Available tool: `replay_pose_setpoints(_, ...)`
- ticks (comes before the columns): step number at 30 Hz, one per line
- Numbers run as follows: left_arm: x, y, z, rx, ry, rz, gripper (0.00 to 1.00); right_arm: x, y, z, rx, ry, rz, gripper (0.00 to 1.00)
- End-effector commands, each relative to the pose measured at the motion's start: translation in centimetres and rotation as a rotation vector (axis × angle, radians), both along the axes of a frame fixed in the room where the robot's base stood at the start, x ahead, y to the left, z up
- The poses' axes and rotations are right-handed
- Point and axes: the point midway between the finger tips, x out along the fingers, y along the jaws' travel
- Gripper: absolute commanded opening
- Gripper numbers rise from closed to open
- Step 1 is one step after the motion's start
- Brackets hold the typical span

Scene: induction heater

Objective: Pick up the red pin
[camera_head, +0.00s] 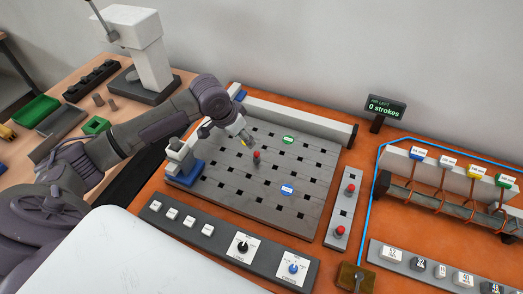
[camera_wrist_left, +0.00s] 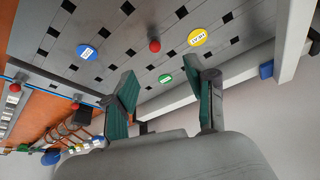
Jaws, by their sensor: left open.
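In the left wrist view the red pin (camera_wrist_left: 155,45) shows beyond the fingertips, beside a yellow disc (camera_wrist_left: 197,37). My left gripper (camera_head: 240,133) is above the plate, just behind and left of the pin in the head view. Its green-padded fingers (camera_wrist_left: 160,76) are apart with nothing between them. Two more red pins, one at the back (camera_head: 350,188) and one at the front (camera_head: 340,231), stand on a narrow grey strip. My right gripper is not in view.
A blue and white block (camera_head: 184,163) stands at the plate's left edge. A grey panel with knobs (camera_head: 225,242) lies in front. A rack with coloured tags (camera_head: 440,190) and a blue hose is at right. A raised pale bar (camera_head: 295,118) runs along the plate's back.

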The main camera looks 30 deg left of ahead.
Motion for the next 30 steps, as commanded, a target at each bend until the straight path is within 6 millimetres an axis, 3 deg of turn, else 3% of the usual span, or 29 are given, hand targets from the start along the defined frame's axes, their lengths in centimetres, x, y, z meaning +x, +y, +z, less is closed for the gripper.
replay_pose_setpoints(6,1.4,-0.7,-3.9,-0.003,0.005,0.0,0.56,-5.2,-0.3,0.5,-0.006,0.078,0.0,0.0)
replay_pose_setpoints(9,2.1,-0.9,-5.6,-0.001,0.003,0.0,0.56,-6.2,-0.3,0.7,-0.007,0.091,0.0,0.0)
replay_pose_setpoints(11,2.4,-1.0,-6.3,-0.001,0.003,0.0,0.56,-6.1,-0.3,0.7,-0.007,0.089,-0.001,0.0)
replay_pose_setpoints(20,3.1,-1.6,-8.5,-0.001,0.003,-0.001,0.56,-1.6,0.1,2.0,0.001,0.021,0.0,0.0)
replay_pose_setpoints(24,3.7,-2.1,-10.7,0.0,0.003,-0.001,0.56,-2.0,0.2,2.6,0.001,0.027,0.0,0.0)
replay_pose_setpoints(30,4.3,-2.3,-12.1,0.001,-0.001,-0.003,0.56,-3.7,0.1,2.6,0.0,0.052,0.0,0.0)
